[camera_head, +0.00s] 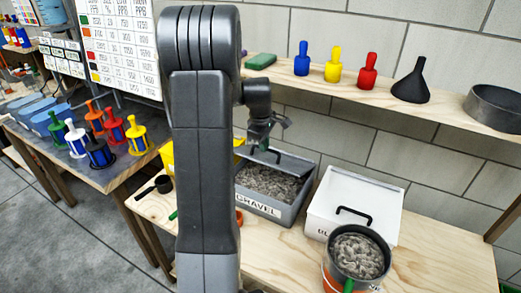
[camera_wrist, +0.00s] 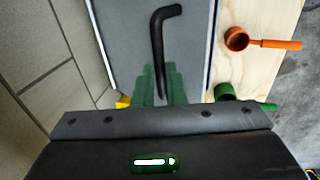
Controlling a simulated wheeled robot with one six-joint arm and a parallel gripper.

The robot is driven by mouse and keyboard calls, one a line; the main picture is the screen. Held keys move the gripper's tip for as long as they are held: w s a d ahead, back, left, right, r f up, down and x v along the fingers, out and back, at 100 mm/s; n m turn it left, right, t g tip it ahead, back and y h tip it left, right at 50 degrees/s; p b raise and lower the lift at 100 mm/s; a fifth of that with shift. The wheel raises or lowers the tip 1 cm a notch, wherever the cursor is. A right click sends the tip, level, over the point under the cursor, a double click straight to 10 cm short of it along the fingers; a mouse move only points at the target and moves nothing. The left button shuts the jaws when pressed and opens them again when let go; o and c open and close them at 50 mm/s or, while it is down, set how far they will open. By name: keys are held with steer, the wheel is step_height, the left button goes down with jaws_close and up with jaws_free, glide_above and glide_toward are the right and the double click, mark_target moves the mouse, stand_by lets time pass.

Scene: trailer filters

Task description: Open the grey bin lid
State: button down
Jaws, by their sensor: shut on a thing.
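The grey bin (camera_head: 262,207), labelled GRAVEL, stands on the wooden bench with grey gravel showing inside it. Its grey lid (camera_head: 292,166) is raised and tilted at the back of the bin, leaving the front of the opening uncovered. In the wrist view the lid (camera_wrist: 117,45) fills the middle, with a black bent handle (camera_wrist: 158,40) on it. My gripper (camera_head: 266,136) is at the lid; in the wrist view its green fingers (camera_wrist: 160,82) are shut on the handle's near end. My arm hides part of the bin's left side in the head view.
A white lidded bin (camera_head: 345,190) stands to the right, behind a dark gravel-filled pan (camera_head: 358,257). A shelf (camera_head: 440,108) above holds coloured bottles, a black funnel (camera_head: 411,82) and a round pan. A black scoop (camera_head: 155,188) lies left of my arm.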

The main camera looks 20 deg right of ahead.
steer(key=shift+w+d+r, duration=0.25)
steer(key=shift+w+d, duration=0.25)
steer(key=shift+d, duration=0.1)
